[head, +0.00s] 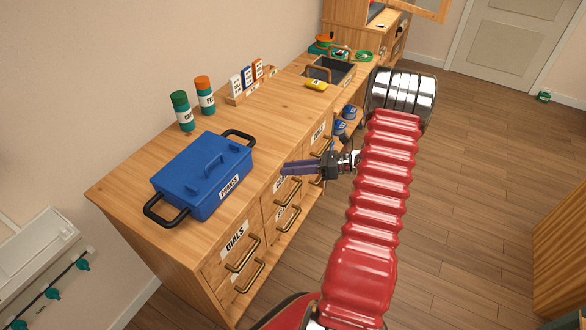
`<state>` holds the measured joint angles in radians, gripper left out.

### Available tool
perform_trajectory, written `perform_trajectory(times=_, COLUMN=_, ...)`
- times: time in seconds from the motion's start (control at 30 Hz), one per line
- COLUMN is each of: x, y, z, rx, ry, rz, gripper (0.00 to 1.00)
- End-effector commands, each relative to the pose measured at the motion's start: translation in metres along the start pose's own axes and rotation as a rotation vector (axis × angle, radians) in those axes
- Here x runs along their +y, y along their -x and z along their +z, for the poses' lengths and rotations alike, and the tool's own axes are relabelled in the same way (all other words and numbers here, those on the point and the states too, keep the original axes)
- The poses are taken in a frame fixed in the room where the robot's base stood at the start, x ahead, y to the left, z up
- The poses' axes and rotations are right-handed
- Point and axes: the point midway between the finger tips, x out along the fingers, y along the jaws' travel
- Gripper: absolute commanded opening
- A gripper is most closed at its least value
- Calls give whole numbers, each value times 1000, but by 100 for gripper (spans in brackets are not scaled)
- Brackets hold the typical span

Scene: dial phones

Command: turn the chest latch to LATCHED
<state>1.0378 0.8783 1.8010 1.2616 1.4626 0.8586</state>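A blue chest (205,172) with a lid handle and black side handles sits on the wooden counter (120,187) at left. Its white front label seems to read PHONES. I cannot make out a latch on it or its setting. My gripper (284,168) is to the right of the chest, pointing left towards it, in front of the counter's drawers. It appears apart from the chest. Its fingers are seen nearly side-on, so I cannot tell whether they are open or shut. Nothing shows held in it.
Green-capped (183,112) and orange-capped (205,95) canisters stand behind the chest. A card rack (248,82), a yellow item (316,85) and a dark tray (340,72) lie farther back. The wooden floor (470,190) at right is clear.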

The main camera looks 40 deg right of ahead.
Motion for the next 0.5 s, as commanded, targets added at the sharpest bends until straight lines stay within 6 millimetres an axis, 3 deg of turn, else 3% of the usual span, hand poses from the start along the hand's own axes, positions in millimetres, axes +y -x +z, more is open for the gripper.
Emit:
perform_trajectory(times=0.3, x=-65, y=58, z=-61, rx=-260, ry=-274, rz=-142, gripper=28)
perform_trajectory(times=0.5, x=-89, y=87, z=-93, rx=-390, ry=-390, rz=-203, gripper=28)
